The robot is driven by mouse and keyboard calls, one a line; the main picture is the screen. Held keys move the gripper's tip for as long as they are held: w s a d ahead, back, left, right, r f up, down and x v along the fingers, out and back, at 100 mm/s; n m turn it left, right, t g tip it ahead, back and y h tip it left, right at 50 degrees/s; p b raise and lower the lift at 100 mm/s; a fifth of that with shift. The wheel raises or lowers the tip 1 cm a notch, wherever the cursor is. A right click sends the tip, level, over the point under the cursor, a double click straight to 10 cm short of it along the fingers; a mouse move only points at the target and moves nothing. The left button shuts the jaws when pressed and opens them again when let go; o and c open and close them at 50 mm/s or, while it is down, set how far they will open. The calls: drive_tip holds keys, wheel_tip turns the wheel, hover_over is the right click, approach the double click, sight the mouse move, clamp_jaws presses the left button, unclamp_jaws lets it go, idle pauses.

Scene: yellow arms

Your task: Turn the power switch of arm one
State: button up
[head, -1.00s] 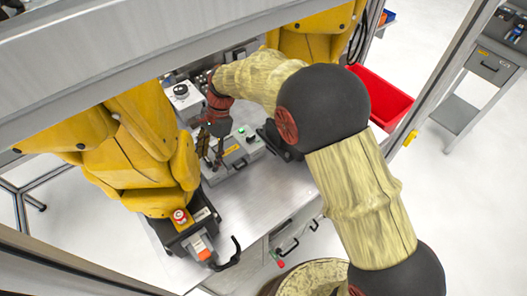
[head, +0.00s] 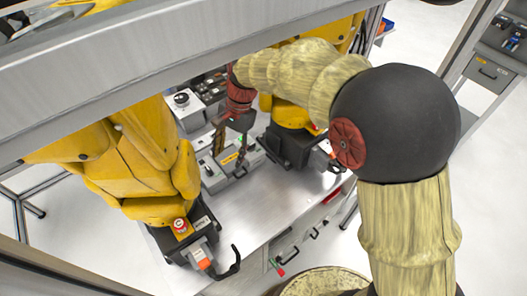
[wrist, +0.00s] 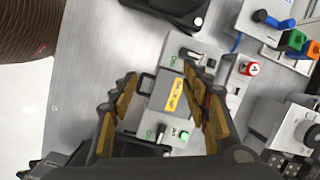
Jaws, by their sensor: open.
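A grey control box (wrist: 160,104) with a yellow label lies between my fingers in the wrist view. A small toggle switch (wrist: 189,54) is on its upper end, near the left finger of the picture's right pair. Another toggle switch (wrist: 162,131) is on its lower end, with a lit green lamp (wrist: 183,135) beside it. I cannot tell which switch belongs to arm one. My gripper (wrist: 158,88) is open and empty, its fingers spread on both sides of the box's middle. In the head view my gripper (head: 231,148) is above the box (head: 211,180), partly covering it.
Yellow arms stand left (head: 150,170) and right (head: 290,108) of the box on the metal table (head: 225,215). The table's front is clear.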

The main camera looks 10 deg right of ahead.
drive_tip(key=s+d+r+n+t, duration=0.1)
drive_tip(key=s+d+r+n, duration=0.1)
drive_tip(key=d, duration=0.3)
drive_tip(key=s+d+r+n+t+h+p, duration=0.1)
drive_tip(key=s+d+r+n, duration=0.2)
drive_tip(key=s+d+r, duration=0.1)
drive_tip(key=shift+d+r, duration=0.15)
drive_tip(key=shift+d, duration=0.25)
drive_tip(key=shift+n, duration=0.4)
drive_tip(key=s+d+r+n+t+h, duration=0.1)
drive_tip(key=s+d+r+t, duration=0.4)
drive_tip(key=s+d, duration=0.9)
wheel_tip(320, 180, up, 3)
drive_tip(key=shift+n+h, duration=0.3)
drive_tip(key=shift+h, duration=0.2)
drive_tip(key=shift+s, duration=0.1)
drive_tip(key=shift+c, duration=0.3)
idle(0.5)
